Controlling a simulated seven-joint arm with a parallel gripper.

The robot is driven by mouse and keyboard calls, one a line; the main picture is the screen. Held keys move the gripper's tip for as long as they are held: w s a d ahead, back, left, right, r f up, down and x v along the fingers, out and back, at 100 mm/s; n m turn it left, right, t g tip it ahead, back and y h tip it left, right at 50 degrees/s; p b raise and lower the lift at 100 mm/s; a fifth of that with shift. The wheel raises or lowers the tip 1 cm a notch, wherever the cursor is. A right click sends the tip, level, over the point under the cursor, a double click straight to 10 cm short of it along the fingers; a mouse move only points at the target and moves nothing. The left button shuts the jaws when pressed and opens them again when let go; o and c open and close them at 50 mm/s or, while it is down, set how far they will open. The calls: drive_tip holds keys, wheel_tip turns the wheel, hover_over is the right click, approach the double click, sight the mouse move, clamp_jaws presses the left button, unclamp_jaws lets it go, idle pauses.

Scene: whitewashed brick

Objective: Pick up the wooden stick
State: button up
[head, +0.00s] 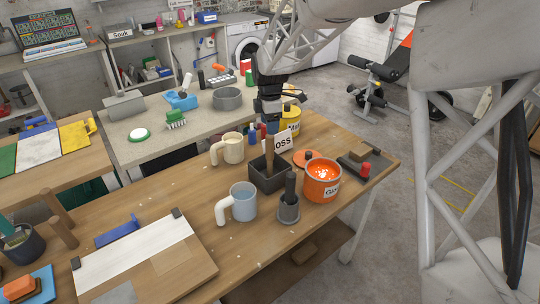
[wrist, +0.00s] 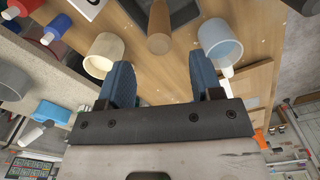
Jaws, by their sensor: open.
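The wooden stick (head: 269,157) stands upright in a dark square holder (head: 258,178) on the wooden workbench. In the wrist view its rounded brown end (wrist: 158,38) shows just beyond the gap between my fingers, with the dark holder (wrist: 186,12) around it. My gripper (head: 269,120) is above and behind the holder in the head view. In the wrist view my gripper (wrist: 163,72) has its two blue fingers spread apart with nothing between them. The fingertips are small and partly hidden in the head view.
A cream mug (head: 232,148), a pale blue mug (head: 243,203), a grey pestle holder (head: 289,208) and an orange paint can (head: 321,180) surround the holder closely. A yellow can (head: 291,120) stands behind. A white board (head: 130,255) lies at the front left.

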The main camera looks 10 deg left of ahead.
sight(270, 142)
drive_tip(key=shift+f, duration=1.3)
drive_tip(key=shift+f, duration=2.6)
drive_tip(key=c, duration=1)
